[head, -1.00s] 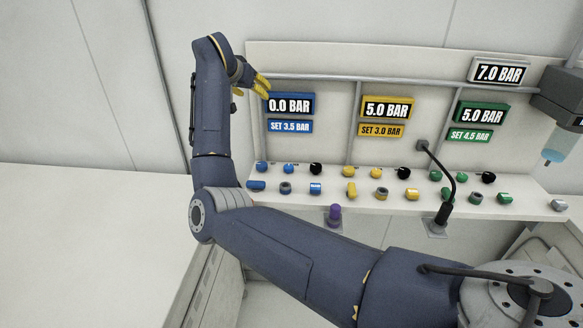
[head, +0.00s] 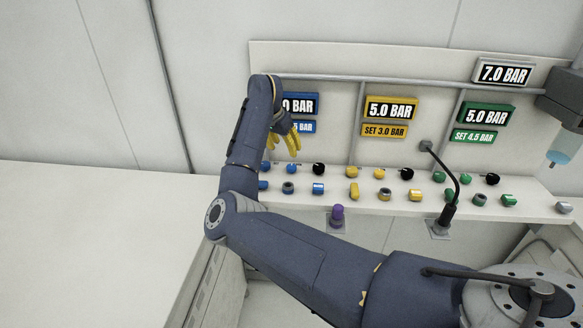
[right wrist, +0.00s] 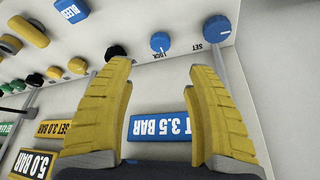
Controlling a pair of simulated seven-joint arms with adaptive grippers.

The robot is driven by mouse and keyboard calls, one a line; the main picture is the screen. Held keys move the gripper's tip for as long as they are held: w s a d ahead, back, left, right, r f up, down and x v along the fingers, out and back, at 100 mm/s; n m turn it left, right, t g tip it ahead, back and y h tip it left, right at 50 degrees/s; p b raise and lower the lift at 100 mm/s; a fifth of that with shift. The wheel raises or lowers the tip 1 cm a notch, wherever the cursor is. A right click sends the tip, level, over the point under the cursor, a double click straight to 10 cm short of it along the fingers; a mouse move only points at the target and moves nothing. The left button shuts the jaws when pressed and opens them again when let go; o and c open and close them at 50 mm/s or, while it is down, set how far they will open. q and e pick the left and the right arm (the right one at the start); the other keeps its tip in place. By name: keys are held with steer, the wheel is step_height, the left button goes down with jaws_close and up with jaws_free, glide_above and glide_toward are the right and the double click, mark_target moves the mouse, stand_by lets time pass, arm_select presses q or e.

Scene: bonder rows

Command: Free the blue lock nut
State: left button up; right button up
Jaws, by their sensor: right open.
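The blue knob marked LOCK (right wrist: 160,42) shows in the right wrist view, upright on the white panel. In the head view a small blue knob, apparently the same one (head: 291,169), sits in the upper row of the shelf. A second blue knob marked SET (right wrist: 217,28) is beside it on the right in the wrist view. My right gripper (head: 290,152) has yellow fingers pointing down above the blue knobs. In the wrist view its fingers (right wrist: 165,70) are spread and empty, with the LOCK knob beyond the gap, apart from them. My left gripper is out of view.
A black knob (head: 319,169) stands close to the right of the blue knobs. Yellow and green groups continue rightward. The blue display (head: 303,104) is partly covered by my arm. A black gooseneck (head: 452,185) rises before the shelf. A purple knob (head: 338,213) is below.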

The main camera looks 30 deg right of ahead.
mark_target(291, 166)
steer(key=x, duration=1.2)
steer(key=shift+f, duration=0.1)
jaws_close()
